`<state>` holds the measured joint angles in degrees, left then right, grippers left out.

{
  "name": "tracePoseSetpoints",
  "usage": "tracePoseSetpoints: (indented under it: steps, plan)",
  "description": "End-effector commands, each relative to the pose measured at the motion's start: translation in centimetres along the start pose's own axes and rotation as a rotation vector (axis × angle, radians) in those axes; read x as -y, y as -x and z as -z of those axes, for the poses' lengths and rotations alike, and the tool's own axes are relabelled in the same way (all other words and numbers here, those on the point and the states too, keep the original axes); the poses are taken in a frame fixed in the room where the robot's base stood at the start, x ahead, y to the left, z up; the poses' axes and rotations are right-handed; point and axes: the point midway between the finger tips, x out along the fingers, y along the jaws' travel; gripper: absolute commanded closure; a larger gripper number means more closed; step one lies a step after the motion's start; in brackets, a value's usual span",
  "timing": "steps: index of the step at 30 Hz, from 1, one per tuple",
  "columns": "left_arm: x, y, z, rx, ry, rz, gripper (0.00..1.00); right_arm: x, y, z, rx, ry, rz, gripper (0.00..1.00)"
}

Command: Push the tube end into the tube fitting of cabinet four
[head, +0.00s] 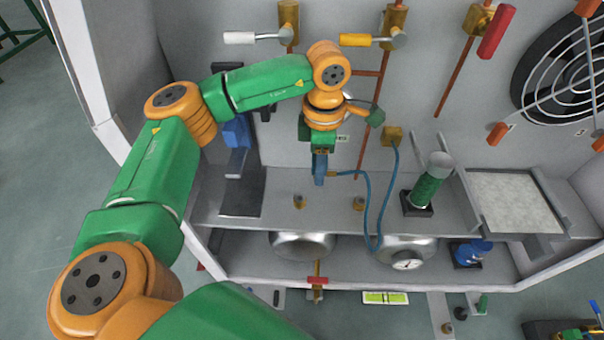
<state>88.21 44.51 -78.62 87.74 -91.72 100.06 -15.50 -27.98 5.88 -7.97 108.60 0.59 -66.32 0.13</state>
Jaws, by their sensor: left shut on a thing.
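My left gripper (320,168) is shut at the middle of the cabinet, above the shelf, on the end of a thin blue tube (371,215). A small brass tip shows beside the blue fingers; the fingers hide part of the tube end. The tube hangs in a loop past the shelf edge and rises to a brass block (392,135) on the back wall. Two small brass fittings, a left one (300,201) and a right one (358,204), stand on the shelf below the gripper, apart from the tube end. I cannot tell which is cabinet four's tube fitting. My right gripper is out of view.
Valves with white (240,38), yellow (355,40) and red (496,32) handles are on the back wall. A green cylinder (426,188) stands right of the tube. A fan (562,68) is at upper right. Two silver tanks lie below the shelf (255,207).

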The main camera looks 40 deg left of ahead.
Motion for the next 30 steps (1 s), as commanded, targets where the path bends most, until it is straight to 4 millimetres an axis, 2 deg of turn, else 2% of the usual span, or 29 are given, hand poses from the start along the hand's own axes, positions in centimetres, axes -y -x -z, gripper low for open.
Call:
tracePoseSetpoints:
  steps: [24, 30]
  plan:
    - [0.1, -0.6, -9.2, 0.001, -0.001, 0.001, 1.0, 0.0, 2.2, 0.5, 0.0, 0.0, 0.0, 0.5]
    - [0.1, -0.8, -10.2, 0.0, 0.0, 0.0, 1.0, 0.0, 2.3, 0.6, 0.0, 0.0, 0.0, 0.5]
